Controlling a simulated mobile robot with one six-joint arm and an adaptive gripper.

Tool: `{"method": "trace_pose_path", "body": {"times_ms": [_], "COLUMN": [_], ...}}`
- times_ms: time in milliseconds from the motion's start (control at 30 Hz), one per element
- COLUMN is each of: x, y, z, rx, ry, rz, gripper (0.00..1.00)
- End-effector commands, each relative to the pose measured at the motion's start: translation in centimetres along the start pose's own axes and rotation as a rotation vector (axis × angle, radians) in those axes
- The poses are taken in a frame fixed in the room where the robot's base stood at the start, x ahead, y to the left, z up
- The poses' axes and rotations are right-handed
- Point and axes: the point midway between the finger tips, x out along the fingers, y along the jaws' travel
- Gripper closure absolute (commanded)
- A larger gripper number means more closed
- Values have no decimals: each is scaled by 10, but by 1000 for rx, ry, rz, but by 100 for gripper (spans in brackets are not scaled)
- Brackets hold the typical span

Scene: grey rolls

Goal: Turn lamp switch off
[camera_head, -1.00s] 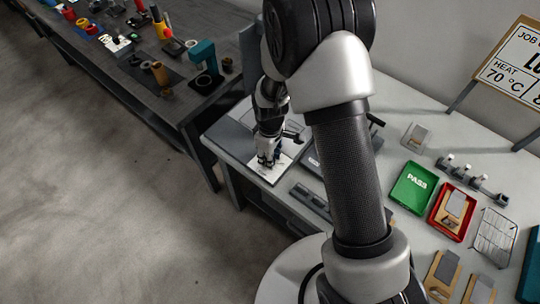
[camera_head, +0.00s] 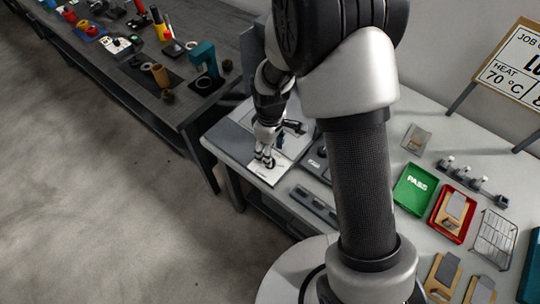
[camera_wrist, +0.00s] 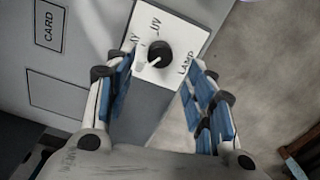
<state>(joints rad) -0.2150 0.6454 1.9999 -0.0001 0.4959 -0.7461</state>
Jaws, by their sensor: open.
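The lamp switch is a round black knob (camera_wrist: 158,54) on a white panel (camera_wrist: 178,22) in the wrist view. The panel carries the marks UV and LAMP and a third label that is partly hidden. A white pointer line on the knob is directed toward the lower left. My gripper (camera_wrist: 158,88) is open, its blue-padded fingers spread to either side below the knob, with nothing between them. In the head view my gripper (camera_head: 265,160) is low over the white panel (camera_head: 268,174) at the left end of the table; the knob is hard to make out there.
A grey surface marked CARD (camera_wrist: 48,27) lies left of the panel. The table also holds a green PASS tray (camera_head: 413,188), a red tray (camera_head: 452,212) and a wire rack (camera_head: 494,236). A dark bench (camera_head: 150,75) stands to the left, with floor between.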

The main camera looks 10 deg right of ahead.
Motion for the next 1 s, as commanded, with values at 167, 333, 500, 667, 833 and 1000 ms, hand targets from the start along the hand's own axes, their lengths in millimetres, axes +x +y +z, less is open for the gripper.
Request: {"method": "trace_pose_path", "body": {"times_ms": [167,333,500,667,833,1000], "x": [-38,-60,-67,-67,-67,-68], "y": [1,0,0,0,0,0], "z": [-1,-1,0,0,0,0], "rx": [0,0,0,0,0,1], "ry": [3,2,0,0,0,0], "rz": [3,2,0,0,0,0], "gripper": [50,50,50,50,50,50]}}
